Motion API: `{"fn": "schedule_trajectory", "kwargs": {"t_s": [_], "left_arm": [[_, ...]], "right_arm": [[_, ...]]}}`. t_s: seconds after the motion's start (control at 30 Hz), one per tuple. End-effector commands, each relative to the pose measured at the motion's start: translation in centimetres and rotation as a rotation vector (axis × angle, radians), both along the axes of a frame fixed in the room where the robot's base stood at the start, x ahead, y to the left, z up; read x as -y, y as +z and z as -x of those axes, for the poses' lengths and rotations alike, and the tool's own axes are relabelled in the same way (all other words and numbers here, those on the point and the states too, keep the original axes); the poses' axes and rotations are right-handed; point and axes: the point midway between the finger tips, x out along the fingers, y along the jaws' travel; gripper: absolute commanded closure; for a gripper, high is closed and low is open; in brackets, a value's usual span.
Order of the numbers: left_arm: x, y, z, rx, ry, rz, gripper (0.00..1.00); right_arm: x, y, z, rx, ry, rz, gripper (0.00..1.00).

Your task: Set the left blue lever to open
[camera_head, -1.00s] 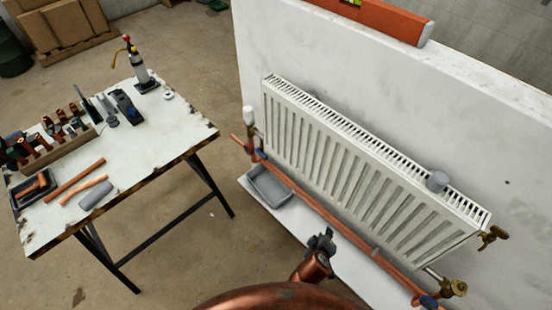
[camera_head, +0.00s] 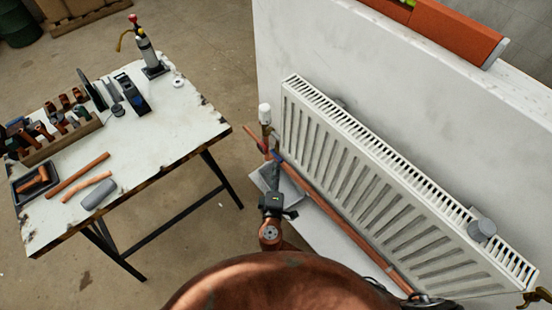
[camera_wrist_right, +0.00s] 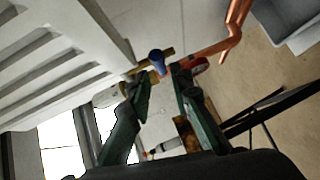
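The left blue lever (camera_head: 271,155) is on the valve at the left end of the radiator, below a white valve head (camera_head: 265,113). It is small and partly hidden in the head view. In the right wrist view the blue lever (camera_wrist_right: 157,62) shows on the brass and copper pipework, just beyond the fingertips. My right gripper (camera_head: 275,172) points up at the valve from below; in the wrist view its green fingers (camera_wrist_right: 162,80) stand apart with the lever ahead of the gap. I cannot tell whether they touch it. My left gripper is not in view.
The white radiator (camera_head: 390,190) hangs on a pale wall. A copper pipe (camera_head: 335,220) runs below it. A grey tray (camera_head: 292,187) lies beneath the valve. A worktable (camera_head: 150,140) with tools stands at the left, with open floor between.

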Motion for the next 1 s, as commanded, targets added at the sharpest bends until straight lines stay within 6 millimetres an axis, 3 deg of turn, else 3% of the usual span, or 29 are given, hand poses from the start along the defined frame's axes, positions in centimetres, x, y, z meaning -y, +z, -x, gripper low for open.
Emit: {"fn": "schedule_trajectory", "kwargs": {"t_s": [0.03,0.17,0.27,0.5,0.6,0.67,1.0], "left_arm": [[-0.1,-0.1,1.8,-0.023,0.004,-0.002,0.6],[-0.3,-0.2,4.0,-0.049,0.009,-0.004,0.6],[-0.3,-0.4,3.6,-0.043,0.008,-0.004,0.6],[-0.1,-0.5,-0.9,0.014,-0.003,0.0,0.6],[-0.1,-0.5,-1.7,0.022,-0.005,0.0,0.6],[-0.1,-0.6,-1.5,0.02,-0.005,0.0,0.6],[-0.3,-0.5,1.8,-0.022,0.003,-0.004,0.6]], "right_arm": [[0.4,-0.2,-0.9,0.0,-0.004,0.002,0.8],[1.1,-0.5,-2.7,0.0,-0.012,0.001,0.8],[1.5,-0.7,-3.8,-0.001,-0.015,0.001,0.8],[1.4,-0.7,-4.7,-0.002,-0.011,-0.002,0.8],[1.2,-0.7,-4.7,-0.002,-0.009,-0.002,0.8],[1.2,-0.7,-4.7,-0.002,-0.008,-0.002,0.8],[1.1,-0.7,-4.7,-0.002,-0.008,-0.002,1.0]]}}
